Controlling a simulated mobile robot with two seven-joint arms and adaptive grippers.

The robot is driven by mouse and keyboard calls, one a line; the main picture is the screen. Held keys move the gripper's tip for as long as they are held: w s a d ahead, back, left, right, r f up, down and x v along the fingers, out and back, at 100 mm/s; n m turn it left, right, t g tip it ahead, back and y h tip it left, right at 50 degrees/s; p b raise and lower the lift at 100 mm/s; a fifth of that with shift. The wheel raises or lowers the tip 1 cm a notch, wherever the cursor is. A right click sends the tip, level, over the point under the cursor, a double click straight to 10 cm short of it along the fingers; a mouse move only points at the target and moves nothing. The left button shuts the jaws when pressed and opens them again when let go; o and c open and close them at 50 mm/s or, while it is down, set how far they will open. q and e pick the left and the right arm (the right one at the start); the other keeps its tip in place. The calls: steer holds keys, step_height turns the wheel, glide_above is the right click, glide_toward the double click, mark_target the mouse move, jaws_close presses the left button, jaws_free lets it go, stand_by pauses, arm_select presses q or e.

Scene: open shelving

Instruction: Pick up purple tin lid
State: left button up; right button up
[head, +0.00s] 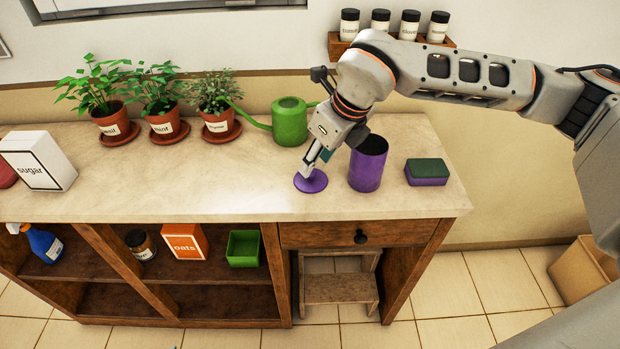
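The purple tin lid (311,184) is a round disc on the pale counter top, left of the open purple tin (367,165). My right gripper (309,172) points down with its fingertips at the lid's upper middle. The fingers hide that part of the lid. I cannot tell whether they are closed on a knob or only close to it. The lid looks flat on or very near the counter. My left gripper is not in view.
A purple and green sponge (427,173) lies right of the tin. A green watering can (289,122) stands just behind my gripper, with several potted herbs farther left. A sugar box (38,160) is at far left. The counter's front middle is clear.

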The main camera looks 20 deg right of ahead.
mark_target(313, 173)
steer(key=x, duration=0.5)
steer(key=shift+d, duration=0.15)
steer(key=c, duration=1)
steer(key=shift+r, duration=0.2)
